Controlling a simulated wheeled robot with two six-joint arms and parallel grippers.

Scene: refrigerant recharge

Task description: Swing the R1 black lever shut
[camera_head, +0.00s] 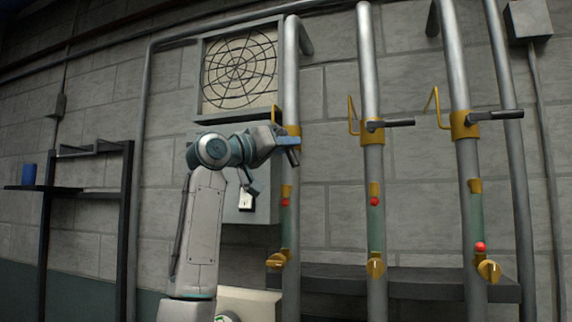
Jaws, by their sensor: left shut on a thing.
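Three grey vertical pipes stand in front of the wall, each with a brass valve collar and a black lever. On the left pipe (291,80), my left gripper (288,142) is shut on the black lever (293,158), whose end pokes out below the fingers and points down towards me. I take this as the R1 lever, but no label can be read. The gripper hides most of it and part of its brass collar. The middle lever (398,123) and the right lever (500,115) both stick out to the right, roughly level. My right gripper is not in view.
Below the levers, each pipe has a green sight tube with a red ball (375,202) and a brass knob (376,266). A round fan grille (240,68) is behind my left arm. A dark shelf (410,282) runs behind the pipes. A blue can (29,174) stands far left.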

